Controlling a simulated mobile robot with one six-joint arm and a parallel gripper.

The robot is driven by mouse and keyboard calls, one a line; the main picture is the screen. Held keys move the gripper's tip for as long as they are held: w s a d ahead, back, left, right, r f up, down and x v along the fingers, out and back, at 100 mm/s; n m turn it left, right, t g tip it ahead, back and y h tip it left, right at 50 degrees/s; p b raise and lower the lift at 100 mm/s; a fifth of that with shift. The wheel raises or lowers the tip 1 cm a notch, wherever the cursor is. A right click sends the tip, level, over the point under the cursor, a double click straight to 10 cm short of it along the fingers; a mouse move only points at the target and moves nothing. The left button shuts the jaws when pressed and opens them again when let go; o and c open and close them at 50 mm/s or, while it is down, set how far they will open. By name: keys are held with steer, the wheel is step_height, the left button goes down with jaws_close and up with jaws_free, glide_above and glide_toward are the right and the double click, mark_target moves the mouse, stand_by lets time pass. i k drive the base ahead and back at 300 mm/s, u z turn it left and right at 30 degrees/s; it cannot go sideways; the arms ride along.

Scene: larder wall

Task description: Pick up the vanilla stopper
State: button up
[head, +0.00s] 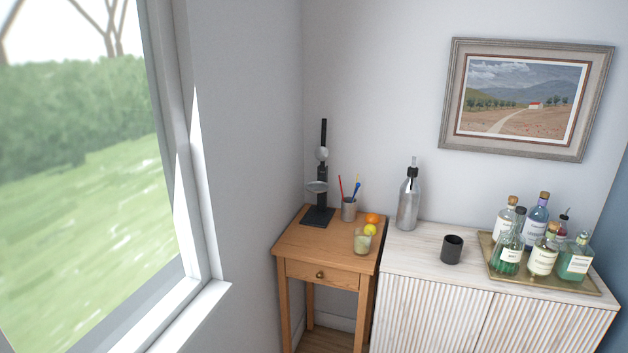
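Several labelled bottles with stoppers stand on a gold tray (540,285) at the right end of the white cabinet. Cork-coloured stoppers top a clear bottle at back left (503,226), a blue-violet bottle (535,228) and a pale yellow bottle in front (542,262). A green bottle at front left (507,258) has a dark stopper. Another green bottle (575,262) stands at front right. A small bottle with a dark, thin top (562,228) is partly hidden behind. The labels are too small to read, so I cannot tell which stopper is vanilla. My gripper is not in view.
A black cup (452,250) and a silver bottle (408,205) stand on the white cabinet (425,262). The wooden side table (310,243) holds a black stand, a pen cup, fruit and a glass. Clear cabinet top lies around the black cup.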

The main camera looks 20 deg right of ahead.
mark_target(512, 199)
steer(key=z, duration=0.25)
steer(key=i, duration=1.35)
steer(key=z, duration=0.25)
